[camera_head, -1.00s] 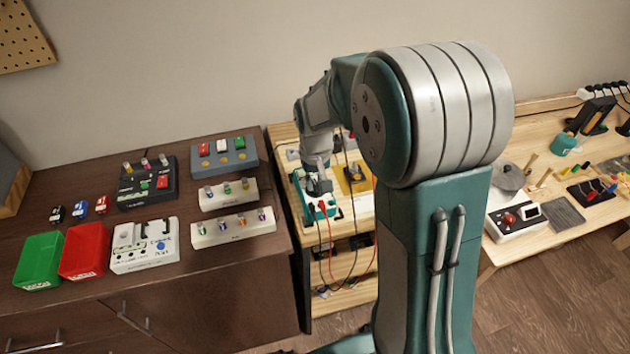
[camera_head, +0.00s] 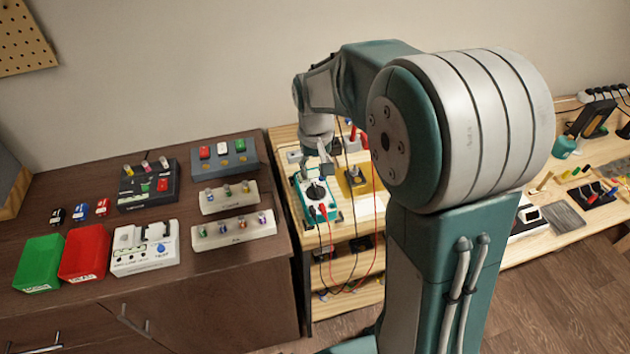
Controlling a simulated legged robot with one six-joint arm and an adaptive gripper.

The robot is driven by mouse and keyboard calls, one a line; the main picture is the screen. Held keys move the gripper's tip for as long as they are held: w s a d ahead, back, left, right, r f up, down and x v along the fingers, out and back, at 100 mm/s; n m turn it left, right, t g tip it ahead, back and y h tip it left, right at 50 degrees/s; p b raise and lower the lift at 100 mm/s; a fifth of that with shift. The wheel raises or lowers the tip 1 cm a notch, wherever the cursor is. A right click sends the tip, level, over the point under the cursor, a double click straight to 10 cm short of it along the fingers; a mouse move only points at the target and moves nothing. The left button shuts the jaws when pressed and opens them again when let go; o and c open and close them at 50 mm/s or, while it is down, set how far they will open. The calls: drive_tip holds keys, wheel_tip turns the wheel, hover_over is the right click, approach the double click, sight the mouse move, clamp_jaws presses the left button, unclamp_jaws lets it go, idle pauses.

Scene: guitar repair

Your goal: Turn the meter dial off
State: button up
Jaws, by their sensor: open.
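The meter (camera_head: 304,209) is a teal-edged box with a light face, lying on the light wooden bench in the middle of the view. Its round black dial (camera_head: 317,191) faces up; the pointer's exact setting is too small to read. Red and black leads plug into its front end. My gripper (camera_head: 322,176) is just above and behind the dial, pointing down, and looks apart from it. The gripper is open and holds nothing that I can see. My arm hides part of the bench to the right.
A yellow plate with a black knob (camera_head: 354,177) lies close to the meter's right. Red and black cables (camera_head: 331,243) hang over the bench's front edge. The dark cabinet at left carries a green bin (camera_head: 40,263), a red bin (camera_head: 85,252) and several control boxes.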

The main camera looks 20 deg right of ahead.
sight(315, 188)
wheel_tip(315, 188, up, 6)
drive_tip(key=shift+r, duration=0.1)
idle(0.5)
